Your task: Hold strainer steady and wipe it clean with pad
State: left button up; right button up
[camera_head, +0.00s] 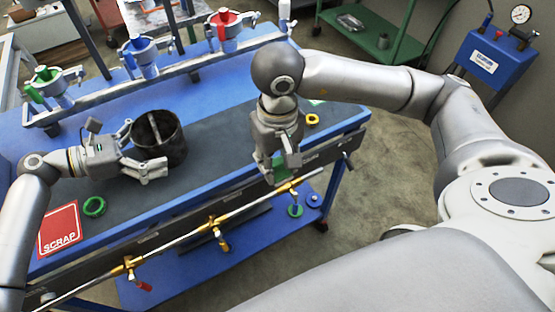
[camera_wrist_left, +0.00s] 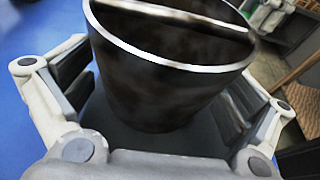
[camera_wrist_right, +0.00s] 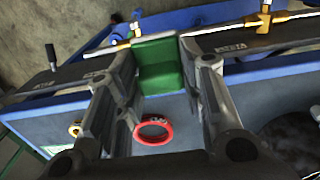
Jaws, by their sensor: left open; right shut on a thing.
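The strainer (camera_head: 158,138) is a dark, stained metal cylinder with a bright rim and a crossbar. It stands on the grey mat of the blue bench. My left gripper (camera_head: 146,152) is open around its near-left side. In the left wrist view the strainer (camera_wrist_left: 170,75) stands between the spread fingers, with gaps visible on both sides. My right gripper (camera_head: 283,165) is shut on the green pad (camera_head: 279,172), held above the bench's front edge, well right of the strainer. In the right wrist view the pad (camera_wrist_right: 160,66) sits between the fingertips.
A green ring (camera_head: 94,207) and a red SCRAP sign (camera_head: 60,230) lie on the near-left bench. A yellow ring (camera_head: 313,120) lies at right; a red ring (camera_wrist_right: 153,130) shows beneath my right gripper. A rail with coloured funnels (camera_head: 140,52) runs behind. Brass-fitted pipework (camera_head: 222,216) lines the front.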

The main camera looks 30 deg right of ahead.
pick_arm(q)
jog(key=shift+w+d+f, duration=0.1)
jog(key=shift+d+f, duration=0.05)
jog(key=shift+d, duration=0.15)
jog(key=c, duration=0.5)
dwell(0.9)
